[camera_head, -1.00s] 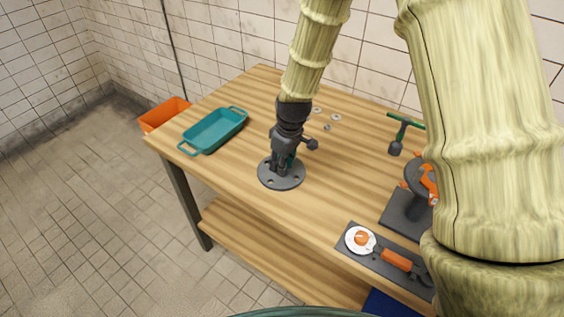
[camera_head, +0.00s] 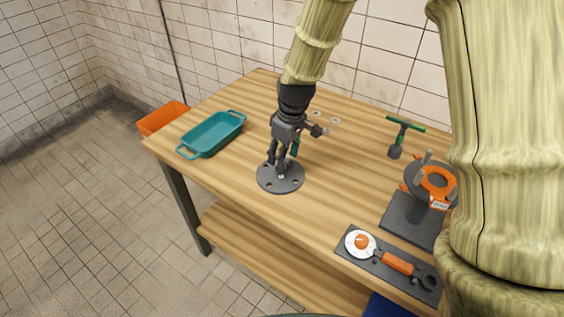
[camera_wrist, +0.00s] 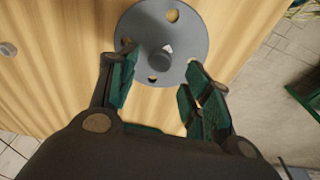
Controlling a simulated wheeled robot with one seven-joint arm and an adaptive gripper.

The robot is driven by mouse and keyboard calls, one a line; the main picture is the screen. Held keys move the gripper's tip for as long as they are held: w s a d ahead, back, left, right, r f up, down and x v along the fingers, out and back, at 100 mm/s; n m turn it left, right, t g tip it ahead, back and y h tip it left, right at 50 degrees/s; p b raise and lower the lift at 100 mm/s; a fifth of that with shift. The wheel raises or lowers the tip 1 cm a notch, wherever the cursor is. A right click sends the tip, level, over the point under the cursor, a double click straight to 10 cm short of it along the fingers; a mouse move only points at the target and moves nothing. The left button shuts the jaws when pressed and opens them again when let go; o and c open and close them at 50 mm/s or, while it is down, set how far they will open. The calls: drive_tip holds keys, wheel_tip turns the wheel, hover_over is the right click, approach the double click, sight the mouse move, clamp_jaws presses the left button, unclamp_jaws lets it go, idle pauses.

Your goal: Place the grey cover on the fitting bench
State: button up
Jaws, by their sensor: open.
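The grey cover (camera_head: 281,178) is a round flange disc with several holes and a raised centre knob. It lies flat on the wooden fitting bench (camera_head: 330,165), near its front edge. In the wrist view the cover (camera_wrist: 185,28) is at the top, its knob just ahead of the fingers. My gripper (camera_head: 283,155) is above the cover, pointing down. In the wrist view my gripper (camera_wrist: 158,82) has its green-padded fingers spread apart with nothing between them. The fingers are clear of the knob as far as I can see.
A teal tray (camera_head: 186,152) sits at the bench's left end, with an orange bin (camera_head: 162,117) beyond it. A green-handled tool (camera_head: 404,128), a dark stand with an orange ring (camera_head: 437,182) and a dark board with an orange-handled tool (camera_head: 397,262) are on the right. Washers (camera_head: 335,120) lie behind.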

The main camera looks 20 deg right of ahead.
wheel_tip(320, 180, up, 6)
drive_tip(key=shift+s+d+r+b, duration=0.2)
drive_tip(key=shift+s+d+b, duration=0.1)
drive_tip(key=shift+s+b, duration=0.1)
idle(0.5)
